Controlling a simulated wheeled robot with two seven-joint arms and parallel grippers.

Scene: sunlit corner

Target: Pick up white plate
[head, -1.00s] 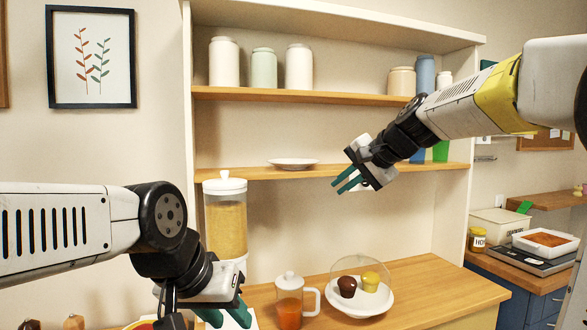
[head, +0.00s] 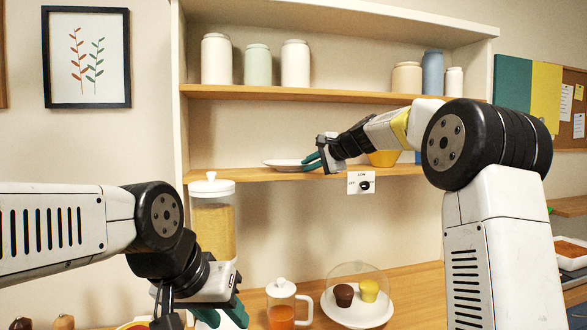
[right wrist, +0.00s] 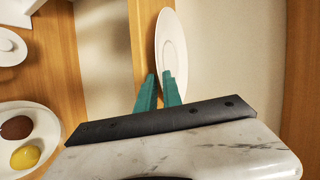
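The white plate (head: 283,164) lies on the middle wooden shelf, its right end close to my right gripper. My right gripper (head: 308,162) reaches in from the right at shelf height, its green fingers parted at the plate's right rim. In the right wrist view the plate (right wrist: 173,40) is seen very obliquely beyond the fingertips (right wrist: 159,76), which overlap its near edge. The fingers look open, with a gap between them. Whether they touch the plate is unclear. My left gripper (head: 222,313) is low at the left, open and empty.
The middle shelf (head: 232,174) carries a yellow bowl (head: 383,159) right of my right gripper, partly hidden by my arm. Jars (head: 258,65) stand on the upper shelf. Below are a grain dispenser (head: 213,225), a press jug (head: 281,305) and a plate of muffins (head: 358,313) under a clear dome.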

